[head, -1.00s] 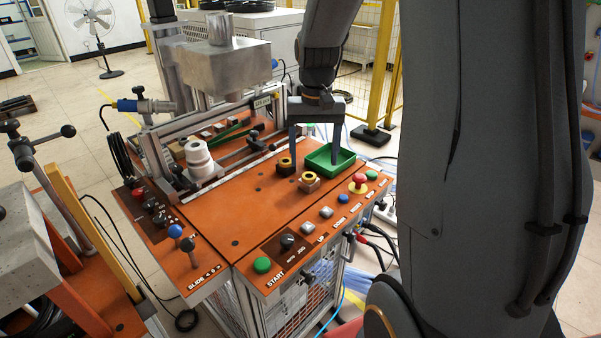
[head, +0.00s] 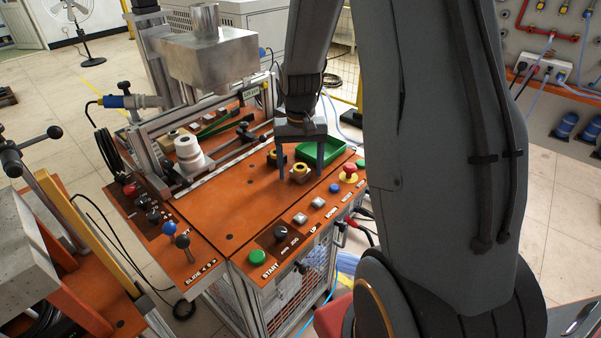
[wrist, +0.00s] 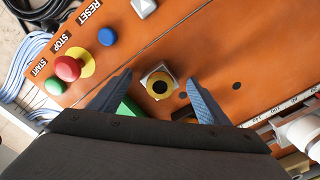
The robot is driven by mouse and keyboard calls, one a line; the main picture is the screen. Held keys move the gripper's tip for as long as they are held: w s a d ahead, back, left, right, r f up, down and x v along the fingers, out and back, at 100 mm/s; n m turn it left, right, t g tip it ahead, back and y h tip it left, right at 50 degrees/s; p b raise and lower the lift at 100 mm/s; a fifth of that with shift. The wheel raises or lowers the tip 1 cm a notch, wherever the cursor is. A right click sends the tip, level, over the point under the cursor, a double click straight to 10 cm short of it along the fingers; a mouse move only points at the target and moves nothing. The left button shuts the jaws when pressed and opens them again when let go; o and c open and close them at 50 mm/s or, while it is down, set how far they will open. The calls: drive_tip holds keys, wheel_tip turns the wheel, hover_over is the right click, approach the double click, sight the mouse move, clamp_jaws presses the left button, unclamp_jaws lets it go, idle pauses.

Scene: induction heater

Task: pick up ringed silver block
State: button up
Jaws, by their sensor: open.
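The ringed silver block (head: 300,173) stands on the orange table top, a small silver block with a gold ring around a dark centre. In the wrist view the block (wrist: 159,84) lies between the two fingertips of my gripper (wrist: 158,76), with a gap on each side. In the head view my gripper (head: 301,165) points down over the block, open and empty. Its exact height above the table is hard to tell. A second, darker ringed block (head: 272,158) stands behind and left, partly hidden by a finger.
A green tray (head: 332,153) sits close behind and right of the block. Buttons, including a red stop button (head: 350,168), line the front edge. The table's left middle is clear.

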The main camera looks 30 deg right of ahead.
drive_tip(key=shift+c, duration=0.2)
drive_tip(key=c, duration=1.2)
